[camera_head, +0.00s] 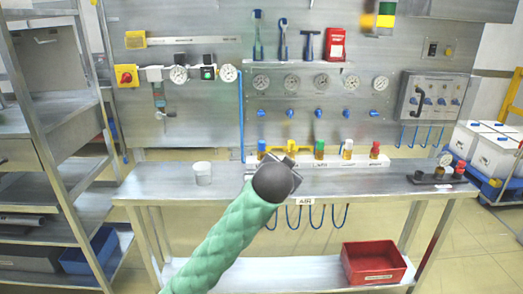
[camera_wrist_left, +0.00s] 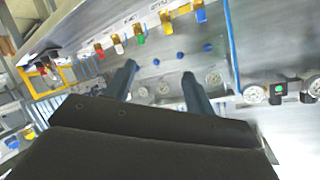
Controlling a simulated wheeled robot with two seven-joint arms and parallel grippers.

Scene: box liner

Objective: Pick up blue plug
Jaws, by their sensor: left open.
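The blue plug (camera_head: 262,148) stands upright at the left end of a row of plugs on the white strip (camera_head: 391,159) at the back of the bench. In the left wrist view the blue plug (camera_wrist_left: 199,13) is at the top, right of the other plugs. My left gripper (camera_head: 284,163) is in front of the row, just right of the blue plug in the picture; the wrist hides its fingers. In the left wrist view my left gripper (camera_wrist_left: 158,69) has its two fingers apart with nothing between them. My right gripper is in neither view.
Green (camera_head: 319,149), white (camera_head: 347,149) and red (camera_head: 374,149) plugs stand further right. A white cup (camera_head: 202,173) stands on the bench (camera_head: 160,182) at left. A dark fixture (camera_head: 440,180) is at right. A red bin (camera_head: 374,262) is on the lower shelf.

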